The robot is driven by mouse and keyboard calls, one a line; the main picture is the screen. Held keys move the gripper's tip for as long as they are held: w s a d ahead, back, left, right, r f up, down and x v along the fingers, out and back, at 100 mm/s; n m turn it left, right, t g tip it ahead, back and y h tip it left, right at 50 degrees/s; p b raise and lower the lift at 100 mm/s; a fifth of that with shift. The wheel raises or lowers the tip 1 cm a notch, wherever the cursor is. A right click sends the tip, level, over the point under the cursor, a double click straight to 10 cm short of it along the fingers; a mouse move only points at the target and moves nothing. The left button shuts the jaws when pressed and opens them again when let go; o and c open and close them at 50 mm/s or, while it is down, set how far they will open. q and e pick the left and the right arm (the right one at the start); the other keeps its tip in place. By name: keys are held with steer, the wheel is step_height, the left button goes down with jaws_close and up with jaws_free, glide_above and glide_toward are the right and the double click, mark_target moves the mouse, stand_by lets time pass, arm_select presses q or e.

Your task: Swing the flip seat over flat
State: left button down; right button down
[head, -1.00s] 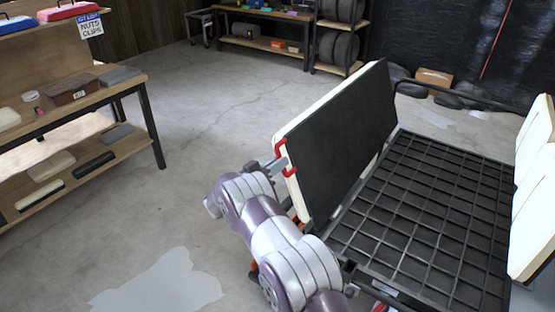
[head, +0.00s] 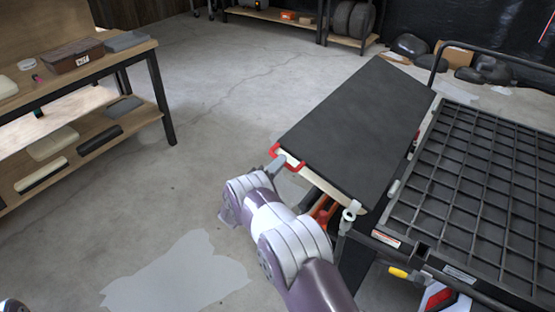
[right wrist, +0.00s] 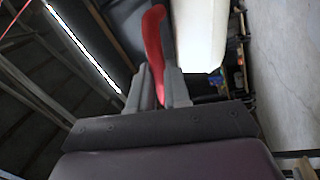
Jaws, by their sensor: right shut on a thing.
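The flip seat (head: 355,125) shows its flat black back on top and leans out to the left of the cart. It looks close to flat, with a slight tilt that I cannot measure. A little of its cream cushion shows at the near edge, and the cushion (right wrist: 200,38) also shows in the right wrist view. The seat's red handle (head: 292,160) is at its near left corner. My right gripper (head: 277,163) is shut on this handle, and the handle (right wrist: 154,40) stands between the fingers in the right wrist view. My left gripper is not in view.
The cart's black grid deck (head: 480,165) lies right of the seat, with a black rail behind it. A wooden workbench (head: 75,85) with boxes stands at the left. Tires and boxes are along the back wall. The concrete floor left of the seat is clear.

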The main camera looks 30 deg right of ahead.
steer(key=shift+w+a+f+n+t+b, duration=0.1)
steer(key=shift+w+f+n+t+b, duration=0.1)
steer(key=shift+f+n+b, duration=0.85)
steer(key=shift+w+a+f+n+t+b, duration=0.15)
steer(key=shift+f+b, duration=0.4)
steer(key=shift+f, duration=1.05)
steer(key=c, duration=1.1)
jaws_free()
steer(key=shift+d+r, duration=0.1)
steer(key=v, duration=1.2)
steer(key=shift+a, duration=0.4)
steer(key=shift+s, duration=0.1)
